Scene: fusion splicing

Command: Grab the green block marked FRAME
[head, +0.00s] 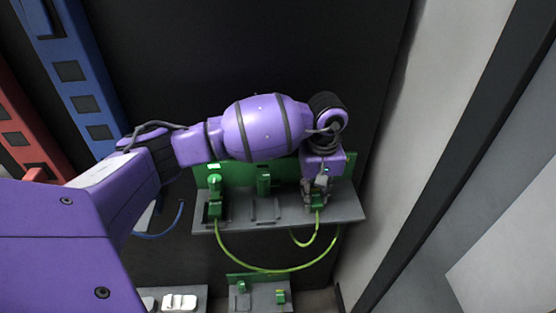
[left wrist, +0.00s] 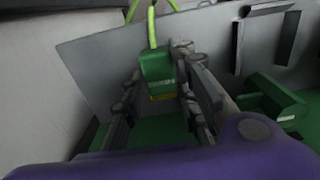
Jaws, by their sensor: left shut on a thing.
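A green block (left wrist: 157,72) with a pale line of lettering, too small to read, sits between the two fingers of my left gripper (left wrist: 158,90) in the left wrist view. A yellow-green cable rises from its end. In the head view the left gripper (head: 318,192) reaches down over the right part of a grey shelf, shut on this green block (head: 318,201). The fingers hide part of the block. Whether it still touches the shelf, I cannot tell. My right gripper is not in view.
The grey shelf (head: 350,208) has a green back panel. Another green block (head: 214,207) stands at its left, joined to a looping yellow-green cable (head: 262,269). A lower shelf with green parts (head: 262,293) is below. A pale wall stands right.

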